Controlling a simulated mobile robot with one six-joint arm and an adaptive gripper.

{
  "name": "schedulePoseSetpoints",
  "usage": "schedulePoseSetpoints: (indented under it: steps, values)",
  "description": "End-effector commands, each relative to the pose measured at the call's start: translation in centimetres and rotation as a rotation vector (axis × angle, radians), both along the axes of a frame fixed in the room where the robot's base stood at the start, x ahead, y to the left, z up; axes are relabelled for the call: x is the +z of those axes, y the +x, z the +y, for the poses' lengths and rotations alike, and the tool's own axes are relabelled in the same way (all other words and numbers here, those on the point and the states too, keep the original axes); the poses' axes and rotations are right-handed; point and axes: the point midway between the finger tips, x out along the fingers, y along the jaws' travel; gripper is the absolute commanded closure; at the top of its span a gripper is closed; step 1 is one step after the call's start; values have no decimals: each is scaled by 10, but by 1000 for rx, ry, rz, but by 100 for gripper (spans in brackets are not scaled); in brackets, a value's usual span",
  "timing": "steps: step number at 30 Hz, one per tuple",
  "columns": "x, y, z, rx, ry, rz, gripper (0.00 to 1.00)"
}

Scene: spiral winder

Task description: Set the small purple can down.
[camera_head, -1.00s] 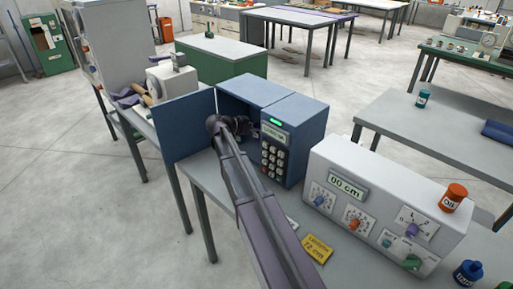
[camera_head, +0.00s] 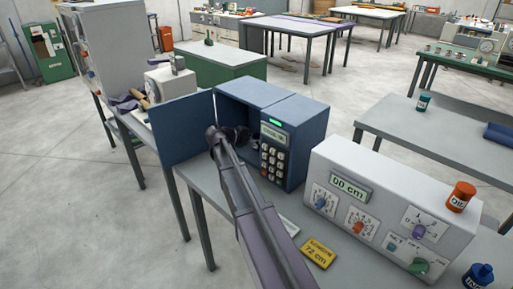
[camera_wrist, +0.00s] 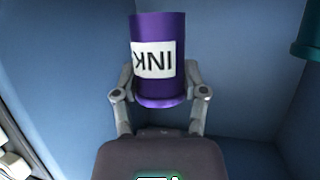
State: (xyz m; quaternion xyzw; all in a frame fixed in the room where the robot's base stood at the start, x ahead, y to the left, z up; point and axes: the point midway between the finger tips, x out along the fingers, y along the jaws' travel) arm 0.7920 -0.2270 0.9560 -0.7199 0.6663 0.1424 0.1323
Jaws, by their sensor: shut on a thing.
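The small purple can (camera_wrist: 158,90), with a white INK label that shows upside down, is in the wrist view. My gripper (camera_wrist: 160,92) is shut on it, one finger on each side. Blue walls surround the can in that view. In the head view my arm reaches into the open blue safe-like box (camera_head: 305,125), and my gripper (camera_head: 236,135) is at its opening. The can is hidden in the head view. I cannot tell whether the can touches the box floor.
The box's blue door (camera_head: 185,128) stands open at the left. A keypad (camera_head: 273,150) is on its front right. A teal object (camera_wrist: 308,32) shows at the wrist view's right edge. The grey dial machine (camera_head: 390,205) and a yellow card (camera_head: 318,252) are on the same table.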

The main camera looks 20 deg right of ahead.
Motion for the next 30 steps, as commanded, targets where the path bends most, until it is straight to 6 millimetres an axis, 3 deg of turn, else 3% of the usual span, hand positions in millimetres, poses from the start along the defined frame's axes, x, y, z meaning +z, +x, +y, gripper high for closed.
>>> schedulePoseSetpoints:
  steps: [12, 30]
  values:
    - [-33, 0, 0, 0, 0, 0, 94]
    - [-38, 0, 1, 1, 0, 0, 94]
